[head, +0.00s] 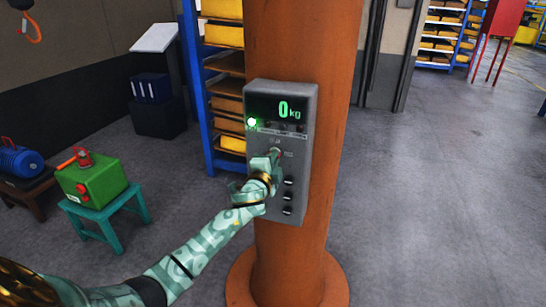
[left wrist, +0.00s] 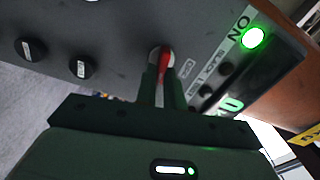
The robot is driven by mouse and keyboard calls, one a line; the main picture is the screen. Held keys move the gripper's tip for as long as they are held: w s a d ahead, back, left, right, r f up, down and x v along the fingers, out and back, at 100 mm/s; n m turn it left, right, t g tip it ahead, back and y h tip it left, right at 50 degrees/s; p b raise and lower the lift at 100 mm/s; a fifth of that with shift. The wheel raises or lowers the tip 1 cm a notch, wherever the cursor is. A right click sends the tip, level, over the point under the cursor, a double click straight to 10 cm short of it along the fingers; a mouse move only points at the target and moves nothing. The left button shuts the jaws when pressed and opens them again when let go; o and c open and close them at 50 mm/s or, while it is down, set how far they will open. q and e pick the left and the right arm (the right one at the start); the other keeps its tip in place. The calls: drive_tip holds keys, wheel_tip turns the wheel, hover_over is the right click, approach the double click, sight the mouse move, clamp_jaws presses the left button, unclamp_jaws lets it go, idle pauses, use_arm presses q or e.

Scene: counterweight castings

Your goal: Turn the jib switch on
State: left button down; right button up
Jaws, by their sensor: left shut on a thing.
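A grey control box (head: 304,163) is fixed to an orange column. Its display (head: 280,109) reads "0 kg" in green. A green lamp (head: 252,122) glows at the box's left side; in the left wrist view the lit lamp (left wrist: 253,38) has "ON" printed beside it. My left gripper (head: 275,153) is at the middle of the box. In the left wrist view my left gripper (left wrist: 161,80) is shut on a red switch lever (left wrist: 165,60), whose base is partly hidden by the fingers. My right gripper is out of view.
Black knobs (head: 288,181) sit below the switch on the box. The orange column (head: 296,48) stands behind it. A teal stool (head: 105,212) holds a green box (head: 92,185) at left. A shelf rack (head: 226,88) stands behind the column. Floor at right is clear.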

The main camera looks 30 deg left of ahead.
use_arm(q)
drive_tip(key=shift+f+m, duration=0.2)
drive_tip(key=shift+m, duration=0.8)
drive_tip(key=c, duration=1.5)
unclamp_jaws()
drive_tip(key=shift+s, duration=0.1)
drive_tip(key=v, duration=1.6)
drive_tip(key=shift+p, duration=0.35)
drive_tip(key=shift+s, duration=0.1)
